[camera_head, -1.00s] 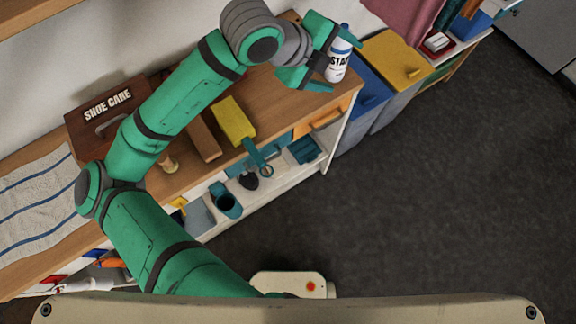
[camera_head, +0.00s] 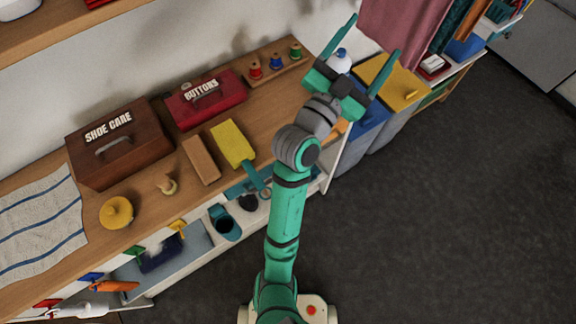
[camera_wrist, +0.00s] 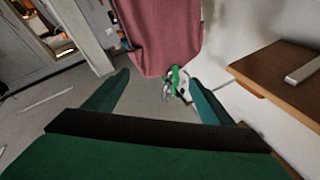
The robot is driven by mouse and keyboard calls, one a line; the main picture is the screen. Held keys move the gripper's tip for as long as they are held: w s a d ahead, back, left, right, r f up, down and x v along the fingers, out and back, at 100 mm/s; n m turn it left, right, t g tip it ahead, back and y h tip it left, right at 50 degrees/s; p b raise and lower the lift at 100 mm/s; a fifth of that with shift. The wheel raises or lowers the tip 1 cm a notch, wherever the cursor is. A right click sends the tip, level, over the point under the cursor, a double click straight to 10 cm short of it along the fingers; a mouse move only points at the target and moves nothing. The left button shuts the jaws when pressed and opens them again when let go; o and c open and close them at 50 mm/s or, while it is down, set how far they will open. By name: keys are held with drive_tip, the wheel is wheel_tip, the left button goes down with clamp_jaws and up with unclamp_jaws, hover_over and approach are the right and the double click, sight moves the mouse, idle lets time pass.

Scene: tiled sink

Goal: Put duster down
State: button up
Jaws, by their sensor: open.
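What looks like the duster (camera_head: 232,143), with a yellow head and a teal handle, lies on the wooden bench top in the head view. Its handle points toward the front edge and appears to reach past it. My gripper (camera_head: 376,34) is open and empty, well to the right of the duster, beyond the bench's right end. In the wrist view my gripper's fingers (camera_wrist: 155,78) are spread with nothing held between them. The duster does not show in the wrist view.
A white bottle (camera_head: 341,62) stands partly hidden by my gripper. A brown block (camera_head: 201,160), a shoe care box (camera_head: 120,145) and a red buttons box (camera_head: 205,98) are near the duster. Bins with blue and yellow lids (camera_head: 392,80) stand at right. Dark floor (camera_head: 460,200) is clear.

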drive_tip(key=s+a+f+n+t+y, duration=0.1)
drive_tip(key=s+a+f+n+y, duration=0.25)
drive_tip(key=f, duration=0.35)
drive_tip(key=s+a+f+n+y, duration=0.2)
drive_tip(key=s+f+n+y, duration=0.25)
drive_tip(key=f, duration=0.25)
drive_tip(key=s+a+f+n+t+y, duration=0.1)
drive_tip(key=s+a+f+n+y, duration=0.3)
drive_tip(key=f, duration=0.4)
drive_tip(key=s+a+f+g, duration=0.1)
drive_tip(key=s+a+f, duration=0.2)
drive_tip(key=s, duration=0.9)
drive_tip(key=s+a+f+g, duration=0.2)
drive_tip(key=s+f, duration=0.3)
drive_tip(key=s, duration=0.7)
drive_tip(key=shift+s+a+f+g+y, duration=0.2)
drive_tip(key=shift+a+f+g+y, duration=0.15)
drive_tip(key=shift+a, duration=0.35)
